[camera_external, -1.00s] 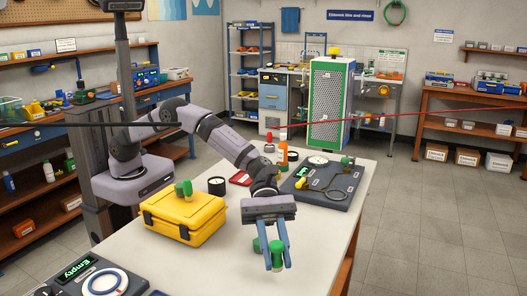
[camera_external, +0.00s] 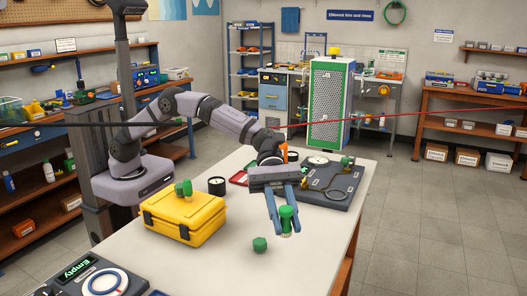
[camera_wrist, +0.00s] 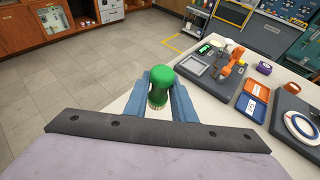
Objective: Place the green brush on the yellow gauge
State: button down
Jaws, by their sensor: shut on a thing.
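My gripper (camera_external: 287,226) is shut on the green brush (camera_external: 288,214), which is upright between the blue fingers over the right part of the white table. Its pale bristle end points down. In the wrist view the green brush (camera_wrist: 161,84) sits between the fingertips of my gripper (camera_wrist: 160,98). A dark board (camera_external: 340,172) lies behind and to the right of it. It carries a white-faced dial (camera_external: 318,160) and a thin yellowish round thing (camera_external: 337,194). I cannot tell which of these is the yellow gauge.
A yellow case (camera_external: 186,220) with green pieces on top is further left. A black cup (camera_external: 217,186) is behind. The table's front middle is clear. The wrist view shows an orange device (camera_wrist: 232,64).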

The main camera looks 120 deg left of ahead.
jog(key=s+a+r+n+t+y, duration=0.1)
jog(key=s+a, duration=0.3)
jog(key=a, duration=0.7)
jog(key=s+a+n+t+y+p, duration=0.1)
jog(key=s+a, duration=0.3)
jog(key=a, duration=0.7)
jog(key=s+a+r+n+y, duration=0.1)
jog(key=s+a, duration=0.3)
jog(key=a, duration=0.8)
jog(key=s+a+r+n+t, duration=0.1)
jog(key=s+a+n, duration=0.1)
jog(key=s+a, duration=0.75)
jog(key=shift+m+t+y, duration=0.3)
jog(key=shift+y, duration=0.1)
jog(key=shift+d+f+p, duration=0.15)
jog(key=shift+f+p, duration=0.1)
jog(key=shift+f, duration=1.4)
jog(key=shift+d+f+p, duration=0.2)
jog(key=shift+f+p, duration=0.1)
jog(key=shift+f, duration=1.4)
jog(key=shift+d+f+p, duration=0.15)
jog(key=shift+f+p, duration=0.1)
jog(key=shift+f, duration=1.4)
jog(key=shift+f, duration=0.2)
jog(key=c, duration=1.5)
grip_release()
